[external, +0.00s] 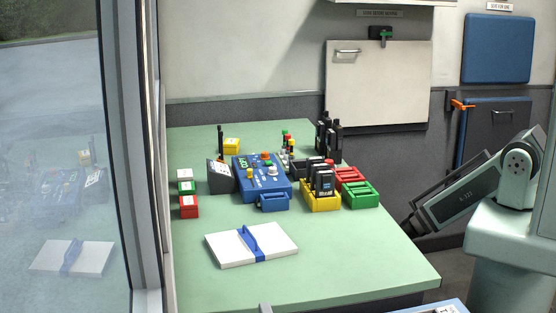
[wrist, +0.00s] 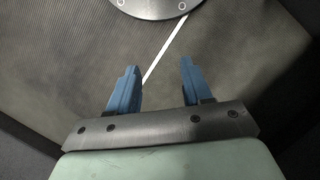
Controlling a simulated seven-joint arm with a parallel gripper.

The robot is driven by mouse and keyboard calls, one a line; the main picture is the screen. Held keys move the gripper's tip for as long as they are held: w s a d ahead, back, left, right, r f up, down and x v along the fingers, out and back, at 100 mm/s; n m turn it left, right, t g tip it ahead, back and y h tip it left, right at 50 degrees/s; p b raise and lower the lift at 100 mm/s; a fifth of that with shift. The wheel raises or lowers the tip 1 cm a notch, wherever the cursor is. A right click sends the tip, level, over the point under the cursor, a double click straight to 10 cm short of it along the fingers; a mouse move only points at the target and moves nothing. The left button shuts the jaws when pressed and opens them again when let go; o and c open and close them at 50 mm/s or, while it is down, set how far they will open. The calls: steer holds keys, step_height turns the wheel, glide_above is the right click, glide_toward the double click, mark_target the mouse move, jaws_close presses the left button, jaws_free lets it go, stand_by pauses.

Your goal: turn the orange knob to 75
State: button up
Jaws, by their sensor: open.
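A blue control box (external: 264,187) stands on the green table, with a green-lit display (external: 243,162) and several small coloured controls on top. A small orange knob (external: 266,157) appears near its back edge; its setting is too small to read. My gripper (external: 413,228) is at the right, beyond the table's right edge and well apart from the box. In the wrist view my gripper (wrist: 156,88) has two blue fingers spread apart with nothing between them. The knob and box do not show in the wrist view.
Yellow (external: 321,201), red (external: 350,174) and green (external: 361,195) bins stand right of the box, the yellow one holding black radios. A white binder (external: 251,246) lies in front. Small boxes stand at left. The table's front right is clear.

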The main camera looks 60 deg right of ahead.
steer(key=w+d+r+t+h, duration=0.1)
steer(key=w+d+r+t, duration=0.4)
steer(key=w+d, duration=0.75)
steer(key=w+d+r+t+h, duration=0.25)
steer(key=w+d+r, duration=0.55)
steer(key=w+d, duration=0.45)
steer(key=w+d+r+n+t+h, duration=0.1)
steer(key=w+d+r+t+h, duration=0.3)
steer(key=d+r, duration=1.05)
steer(key=w+d+r+t+h, duration=0.1)
steer(key=w+d+r, duration=0.6)
steer(key=d+r, duration=0.75)
steer(key=w+a+r+n+y, duration=0.3)
steer(key=w+a+r, duration=0.4)
steer(key=a+r, duration=0.1)
steer(key=n+g+y, duration=0.9)
steer(key=n+y, duration=0.1)
steer(key=n, duration=0.4)
glide_toward(266, 155)
steer(key=x, duration=0.7)
steer(key=shift+w+d+f, duration=0.25)
steer(key=shift+w+d, duration=0.05)
steer(key=shift+w, duration=0.05)
